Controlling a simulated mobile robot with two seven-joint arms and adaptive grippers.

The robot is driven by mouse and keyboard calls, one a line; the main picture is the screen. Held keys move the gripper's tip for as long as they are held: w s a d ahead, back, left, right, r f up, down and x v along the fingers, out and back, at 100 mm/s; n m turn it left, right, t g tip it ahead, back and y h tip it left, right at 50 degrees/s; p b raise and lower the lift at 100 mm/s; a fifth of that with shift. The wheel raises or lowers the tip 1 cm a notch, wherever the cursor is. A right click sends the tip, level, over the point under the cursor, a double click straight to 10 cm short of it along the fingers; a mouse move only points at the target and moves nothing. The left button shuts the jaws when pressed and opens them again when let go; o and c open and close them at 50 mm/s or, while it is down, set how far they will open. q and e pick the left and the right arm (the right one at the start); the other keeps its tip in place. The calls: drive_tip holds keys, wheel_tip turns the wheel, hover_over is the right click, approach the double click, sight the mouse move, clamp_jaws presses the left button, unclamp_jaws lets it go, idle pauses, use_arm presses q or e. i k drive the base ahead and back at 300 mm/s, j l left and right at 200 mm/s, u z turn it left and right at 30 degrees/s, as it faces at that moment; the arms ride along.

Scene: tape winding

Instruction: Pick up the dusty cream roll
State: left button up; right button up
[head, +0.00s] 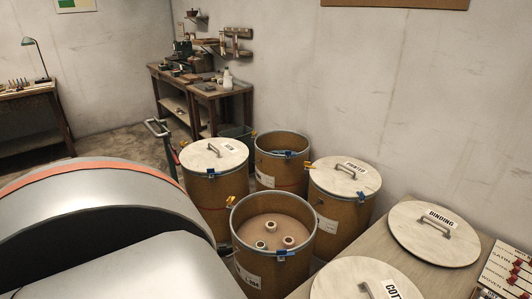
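Three small pale rolls lie on the brown fill inside the near open drum (246,270). One roll (271,226) is at the back, one roll (288,241) at the right and one roll (260,246) at the front left. Their ends look cream with reddish-brown centres. They are too small to tell which is the dusty cream one. Neither of my grippers is in view.
Another open drum (269,182) stands behind, between a lidded drum (211,195) at left and a lidded drum (345,207) at right. Round lids marked BINDING (420,243) and COT (345,283) lie on a table (372,238). A workbench (225,90) stands against the back wall.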

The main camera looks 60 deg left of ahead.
sight(270, 231)
drive_tip(key=k+u, duration=0.15)
drive_tip(key=u, duration=1.45)
drive_tip(key=i+j, duration=0.05)
